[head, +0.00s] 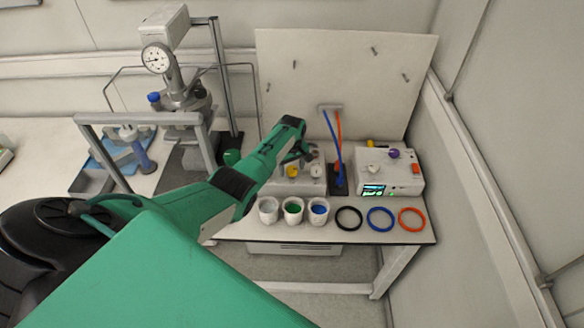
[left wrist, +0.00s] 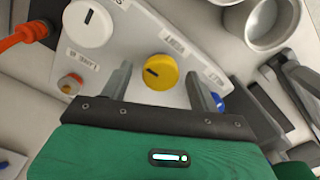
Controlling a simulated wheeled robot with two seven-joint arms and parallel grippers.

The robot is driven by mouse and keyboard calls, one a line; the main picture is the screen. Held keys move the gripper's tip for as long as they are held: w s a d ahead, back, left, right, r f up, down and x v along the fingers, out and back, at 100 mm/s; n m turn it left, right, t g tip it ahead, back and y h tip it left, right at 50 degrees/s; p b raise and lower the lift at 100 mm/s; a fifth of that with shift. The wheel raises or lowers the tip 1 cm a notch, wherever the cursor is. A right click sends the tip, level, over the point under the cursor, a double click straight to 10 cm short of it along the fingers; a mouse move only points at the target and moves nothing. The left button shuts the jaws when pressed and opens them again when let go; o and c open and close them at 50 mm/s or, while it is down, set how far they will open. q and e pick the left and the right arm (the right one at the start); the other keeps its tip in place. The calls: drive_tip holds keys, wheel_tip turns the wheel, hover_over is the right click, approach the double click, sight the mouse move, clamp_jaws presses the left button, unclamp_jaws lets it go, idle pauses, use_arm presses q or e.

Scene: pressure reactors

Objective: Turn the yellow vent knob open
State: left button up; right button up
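The yellow vent knob (head: 292,170) is on a small white panel box (head: 312,187) at the back of the bench. In the left wrist view the round yellow knob (left wrist: 161,72) has a dark pointer mark on its face. My left gripper (head: 306,154) is over this box, its arm reaching in from the left. In the left wrist view the left gripper (left wrist: 159,80) is open, with one finger on each side of the knob. A gap shows between each finger and the knob. I cannot tell the remaining depth. My right gripper is in neither view.
A white knob (left wrist: 88,22), a red button (left wrist: 70,83) and a blue part (left wrist: 217,102) are near the yellow knob. Cups (head: 293,211) and coloured rings (head: 381,219) line the bench front. A control box (head: 405,178) is to the right, a reactor stand (head: 180,85) to the left.

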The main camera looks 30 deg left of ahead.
sight(292, 169)
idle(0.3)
use_arm(q)
wheel_tip(292, 169, up, 14)
drive_tip(key=b, duration=0.3)
drive_tip(key=shift+f, duration=0.15)
idle(0.6)
